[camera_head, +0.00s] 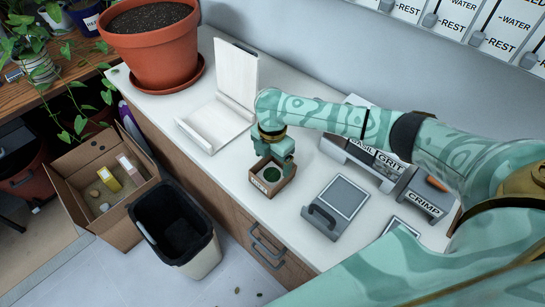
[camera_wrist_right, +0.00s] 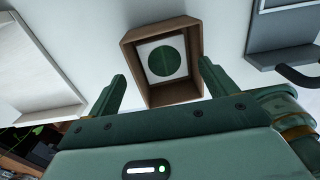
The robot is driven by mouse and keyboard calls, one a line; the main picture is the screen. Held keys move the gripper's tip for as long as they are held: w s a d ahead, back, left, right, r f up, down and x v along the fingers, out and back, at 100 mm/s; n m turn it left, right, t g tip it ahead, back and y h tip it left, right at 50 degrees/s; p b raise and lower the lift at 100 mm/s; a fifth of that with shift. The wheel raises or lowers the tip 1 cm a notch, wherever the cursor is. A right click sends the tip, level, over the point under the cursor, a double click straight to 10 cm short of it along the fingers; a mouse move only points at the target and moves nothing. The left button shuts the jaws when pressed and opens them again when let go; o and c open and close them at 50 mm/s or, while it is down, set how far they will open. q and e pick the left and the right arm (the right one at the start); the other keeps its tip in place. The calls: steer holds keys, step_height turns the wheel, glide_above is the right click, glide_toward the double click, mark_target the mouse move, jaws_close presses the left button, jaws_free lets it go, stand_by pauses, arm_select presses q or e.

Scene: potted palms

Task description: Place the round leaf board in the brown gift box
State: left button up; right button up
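The brown gift box (camera_head: 261,187) is a small open square box on the white counter, just below my right gripper (camera_head: 274,152). It also shows in the right wrist view (camera_wrist_right: 179,97). The round leaf board, a white square with a dark green disc (camera_head: 271,174), lies inside the box. In the right wrist view the board (camera_wrist_right: 164,62) is framed by the box walls. My right gripper (camera_wrist_right: 160,72) is open, its two fingers apart and empty, with the box between and beyond the fingertips. My left gripper is not in view.
A white L-shaped stand (camera_head: 214,122) and a potted plant tub (camera_head: 157,55) stand left on the counter. A grey handled plate (camera_head: 338,206) and labelled GRIT and CRIMP units (camera_head: 425,200) are right. A bin (camera_head: 176,225) and cardboard box (camera_head: 88,176) stand on the floor.

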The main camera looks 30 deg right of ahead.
mark_target(273, 172)
steer(key=shift+s, duration=0.1)
steer(key=shift+r, duration=0.25)
step_height(273, 172, up, 13)
steer(key=p, duration=0.5)
steer(key=shift+f, duration=0.2)
stand_by(0.7)
